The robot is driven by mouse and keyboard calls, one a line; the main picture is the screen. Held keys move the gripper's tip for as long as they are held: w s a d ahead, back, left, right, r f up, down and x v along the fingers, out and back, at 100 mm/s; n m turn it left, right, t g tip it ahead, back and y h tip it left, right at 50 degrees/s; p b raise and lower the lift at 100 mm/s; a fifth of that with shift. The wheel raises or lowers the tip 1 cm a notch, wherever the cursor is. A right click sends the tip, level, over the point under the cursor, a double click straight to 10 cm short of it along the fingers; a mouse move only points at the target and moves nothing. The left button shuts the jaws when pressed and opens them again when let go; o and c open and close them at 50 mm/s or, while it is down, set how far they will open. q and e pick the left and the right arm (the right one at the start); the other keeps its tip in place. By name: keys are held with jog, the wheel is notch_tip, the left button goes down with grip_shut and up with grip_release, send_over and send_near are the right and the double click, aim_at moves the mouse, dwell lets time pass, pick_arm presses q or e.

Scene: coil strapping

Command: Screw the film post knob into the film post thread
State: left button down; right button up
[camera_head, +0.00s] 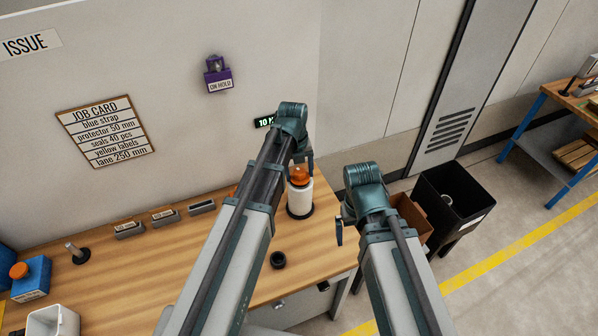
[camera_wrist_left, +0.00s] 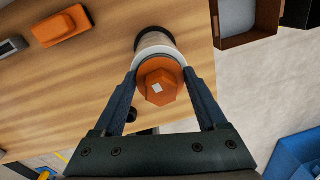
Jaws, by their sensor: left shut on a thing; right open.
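The orange film post knob (camera_head: 299,176) sits on top of the white film roll (camera_head: 300,198), which stands upright on a black base on the bench. In the left wrist view the knob (camera_wrist_left: 160,84) is a faceted orange cap with a pale square mark at its centre. My left gripper (camera_head: 301,166) points down from above and is shut on the knob, with one finger on each side. The film post thread is hidden under the knob. I cannot tell how deep the knob sits. My right gripper (camera_head: 341,228) is open and empty, to the right of the roll near the bench edge.
A black ring (camera_head: 278,259) lies on the bench in front of the roll. Small labelled holders (camera_head: 165,216), a grey peg (camera_head: 75,252), a blue box (camera_head: 32,279) and a white bin (camera_head: 54,321) are to the left. A black bin (camera_head: 452,205) stands beyond the bench at right.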

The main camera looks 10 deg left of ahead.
aim_at(300, 169)
pick_arm(q)
jog(key=shift+d+m, duration=0.1)
jog(key=shift+m, duration=0.9)
grip_release()
jog(key=shift+r, duration=0.1)
notch_tip(300, 169, up, 4)
jog(key=p, duration=0.3)
jog(key=shift+f+p, duration=0.25)
jog(key=shift+p, duration=0.1)
jog(key=shift+f, duration=0.1)
